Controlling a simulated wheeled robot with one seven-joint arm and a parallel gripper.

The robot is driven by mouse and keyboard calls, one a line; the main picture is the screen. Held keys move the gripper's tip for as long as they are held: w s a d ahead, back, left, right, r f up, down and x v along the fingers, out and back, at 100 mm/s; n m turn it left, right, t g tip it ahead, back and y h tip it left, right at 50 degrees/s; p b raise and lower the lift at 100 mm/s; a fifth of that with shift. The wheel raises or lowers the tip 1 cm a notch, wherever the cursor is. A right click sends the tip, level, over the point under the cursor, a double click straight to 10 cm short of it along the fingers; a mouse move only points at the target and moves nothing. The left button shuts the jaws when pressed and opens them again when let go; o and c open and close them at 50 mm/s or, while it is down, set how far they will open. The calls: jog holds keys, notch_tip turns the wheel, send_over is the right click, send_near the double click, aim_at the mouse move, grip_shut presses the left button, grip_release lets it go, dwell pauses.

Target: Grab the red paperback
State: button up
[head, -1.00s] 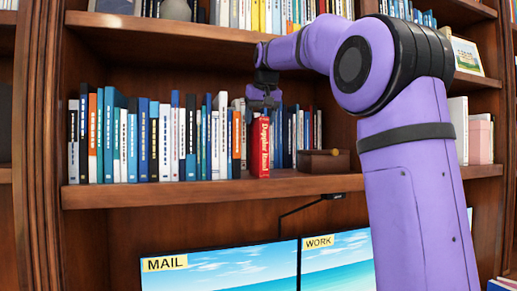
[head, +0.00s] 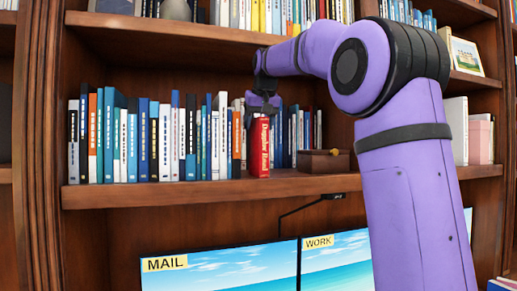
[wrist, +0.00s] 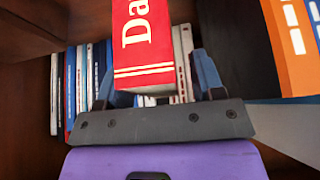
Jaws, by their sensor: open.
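The red paperback (head: 259,148) stands upright on the middle shelf, at the right end of the main book row, its spine with white lettering facing out. My gripper (head: 262,107) is at the book's top edge and hides part of it in the head view. In the wrist view the red paperback (wrist: 143,42) shows between the two spread fingers of my gripper (wrist: 155,78). The jaws are open. I cannot tell whether either finger touches the book.
A book with an orange spine (head: 236,145) stands close on the left of the paperback. More dark and white books (head: 300,130) stand behind and to its right. A brown wooden box (head: 323,162) sits on the shelf at right. Monitors (head: 220,270) are below the shelf.

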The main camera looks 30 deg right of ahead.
grip_shut()
jog(key=shift+r, duration=0.1)
dwell(0.4)
